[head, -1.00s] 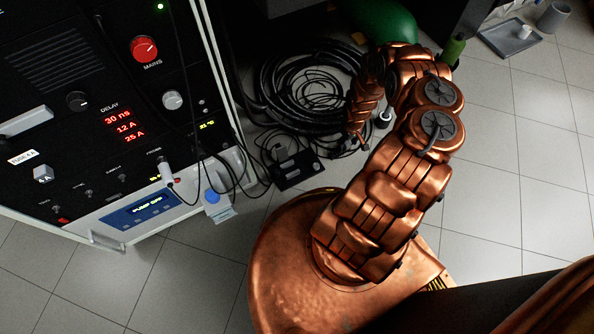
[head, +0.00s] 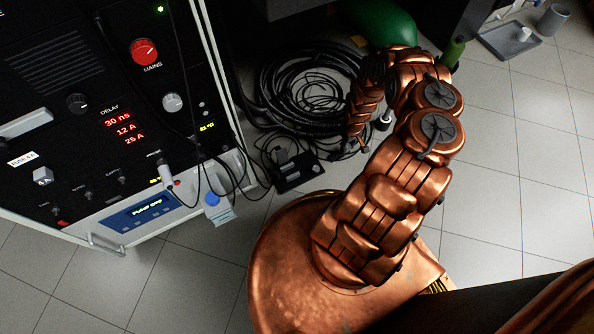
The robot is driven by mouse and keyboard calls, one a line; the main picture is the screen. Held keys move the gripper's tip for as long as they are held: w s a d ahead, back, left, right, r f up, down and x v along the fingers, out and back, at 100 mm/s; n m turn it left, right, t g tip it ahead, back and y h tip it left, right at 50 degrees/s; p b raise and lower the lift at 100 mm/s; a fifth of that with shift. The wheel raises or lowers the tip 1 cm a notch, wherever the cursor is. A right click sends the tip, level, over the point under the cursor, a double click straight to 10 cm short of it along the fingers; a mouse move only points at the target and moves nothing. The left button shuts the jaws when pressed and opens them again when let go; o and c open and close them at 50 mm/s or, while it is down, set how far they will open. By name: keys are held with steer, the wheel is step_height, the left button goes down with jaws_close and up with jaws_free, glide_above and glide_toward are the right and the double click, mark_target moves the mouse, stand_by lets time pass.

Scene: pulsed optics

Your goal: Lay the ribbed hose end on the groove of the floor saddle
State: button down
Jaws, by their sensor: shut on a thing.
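My gripper (head: 358,143) points down at the right edge of a coil of black hoses and cables (head: 300,92) on the floor. Its fingers are small and dark in this view and look closed on the ribbed hose end; the held part is mostly hidden by the fingers and wrist. A low black block (head: 297,171) with a lighter piece on it lies on the floor left of and below the gripper. I cannot tell whether it is the floor saddle, and no groove can be made out.
A rack cabinet (head: 110,120) with red readouts fills the left, with cables hanging down its right side. A green rounded object (head: 385,25) and a green bottle (head: 453,52) are behind my arm. A grey tray (head: 512,40) and a cup (head: 553,19) stand top right. Right-hand floor is clear.

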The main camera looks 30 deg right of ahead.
steer(key=shift+r, duration=0.2)
steer(key=shift+r+p, duration=2.85)
steer(key=shift+p, duration=0.35)
